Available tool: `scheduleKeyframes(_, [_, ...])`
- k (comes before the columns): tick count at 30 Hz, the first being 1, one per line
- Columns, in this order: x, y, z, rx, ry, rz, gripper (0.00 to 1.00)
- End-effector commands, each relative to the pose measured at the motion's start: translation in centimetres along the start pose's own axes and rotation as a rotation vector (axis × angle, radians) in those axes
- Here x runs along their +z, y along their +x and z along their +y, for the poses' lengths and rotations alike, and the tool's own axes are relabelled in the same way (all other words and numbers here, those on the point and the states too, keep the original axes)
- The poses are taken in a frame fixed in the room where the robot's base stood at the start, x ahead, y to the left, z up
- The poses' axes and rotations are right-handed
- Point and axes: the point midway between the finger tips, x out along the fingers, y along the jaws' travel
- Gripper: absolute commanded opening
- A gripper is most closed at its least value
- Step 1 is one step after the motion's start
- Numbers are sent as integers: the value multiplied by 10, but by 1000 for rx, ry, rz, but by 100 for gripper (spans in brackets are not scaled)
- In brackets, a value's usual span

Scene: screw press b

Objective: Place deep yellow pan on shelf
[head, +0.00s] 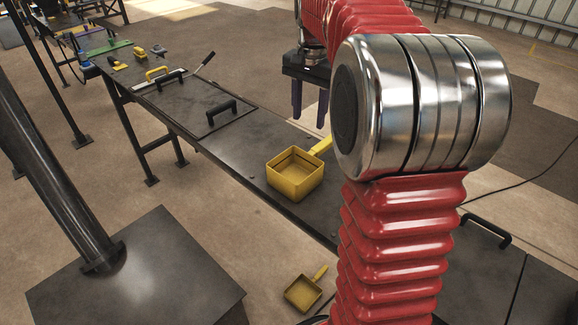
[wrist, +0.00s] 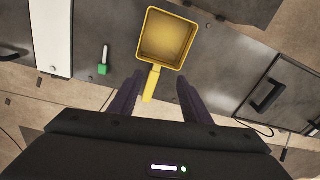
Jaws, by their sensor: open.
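The deep yellow pan (head: 293,185) is a square, deep pan standing upright on the dark bench in the head view. Its handle points up and to the right, and its far end is hidden by my arm. In the wrist view the pan (wrist: 168,40) lies beyond the fingertips, its handle pointing back between them. My gripper (head: 309,115) is open and empty, its dark fingers pointing down beyond the pan in the head view. In the wrist view my gripper (wrist: 160,80) has one finger on each side of the handle, apparently not touching it. I cannot clearly identify a shelf.
A shallower yellow pan (head: 304,293) sits low at the bottom of the head view. The bench (head: 255,165) carries a plate with black handles (head: 207,108) and several small tools farther left. A green-ended tool (wrist: 103,66) shows in the wrist view. A dark post stands left.

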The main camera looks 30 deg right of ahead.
Motion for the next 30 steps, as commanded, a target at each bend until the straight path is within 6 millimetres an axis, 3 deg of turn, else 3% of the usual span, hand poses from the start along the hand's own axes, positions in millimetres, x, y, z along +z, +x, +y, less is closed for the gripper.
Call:
scheduleKeyframes(3, [-28,13,2,24,84,-26,44])
scheduleKeyframes(9, [-50,24,4,46,165,-48,44])
scheduleKeyframes(23, [-52,28,5,48,174,-51,44])
scheduleKeyframes(30, [-50,58,7,50,174,-53,44])
